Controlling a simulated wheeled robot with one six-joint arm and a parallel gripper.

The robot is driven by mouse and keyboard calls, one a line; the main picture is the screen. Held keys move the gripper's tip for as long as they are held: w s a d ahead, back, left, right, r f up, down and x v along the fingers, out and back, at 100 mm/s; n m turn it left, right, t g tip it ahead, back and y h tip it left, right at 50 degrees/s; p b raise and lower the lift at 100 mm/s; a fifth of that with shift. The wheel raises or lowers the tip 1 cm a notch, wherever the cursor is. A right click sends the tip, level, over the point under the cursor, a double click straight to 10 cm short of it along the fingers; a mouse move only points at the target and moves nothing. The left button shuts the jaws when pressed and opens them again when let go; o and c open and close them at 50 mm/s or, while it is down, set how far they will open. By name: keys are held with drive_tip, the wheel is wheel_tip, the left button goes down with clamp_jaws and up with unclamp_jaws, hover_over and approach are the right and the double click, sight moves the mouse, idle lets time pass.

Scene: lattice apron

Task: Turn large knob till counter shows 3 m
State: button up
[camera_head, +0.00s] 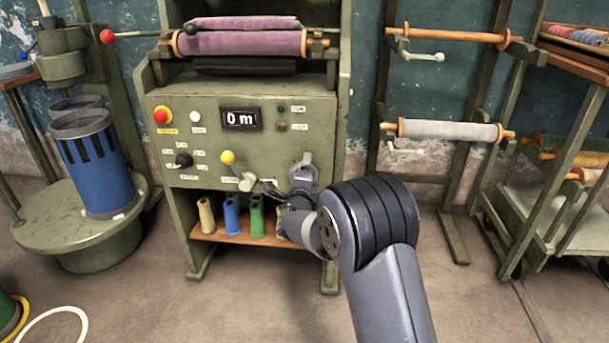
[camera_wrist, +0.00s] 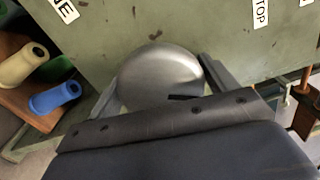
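The machine's counter (camera_head: 241,119) reads 0 m. The large knob, a rounded silver dome, shows in the wrist view (camera_wrist: 160,76) on the green panel. My gripper (camera_wrist: 160,85) has one finger on each side of it, and the knob fills the space between them. Both fingers appear close against its sides, but I cannot tell whether they press on it. In the head view my gripper (camera_head: 302,176) is at the lower right of the panel, and it and my arm largely hide the knob.
Several bobbins (camera_head: 231,216) stand on the shelf below. A rack with rollers (camera_head: 449,130) stands to the right.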

drive_tip(key=o, duration=0.3)
drive_tip(key=shift+s+a+r, duration=0.1)
drive_tip(key=shift+s, duration=0.5)
drive_tip(key=s+p, duration=0.2)
drive_tip(key=s, duration=0.7)
drive_tip(key=shift+s+p, duration=0.3)
drive_tip(key=shift+p, duration=0.05)
drive_tip(key=shift+a, duration=0.1)
drive_tip(key=w+b, duration=0.1)
drive_tip(key=w, duration=0.4)
drive_tip(key=w+b, duration=0.1)
drive_tip(key=w, duration=0.5)
drive_tip(key=shift+d+b, duration=0.2)
drive_tip(key=shift+b, duration=0.15)
drive_tip(key=shift+s, duration=0.1)
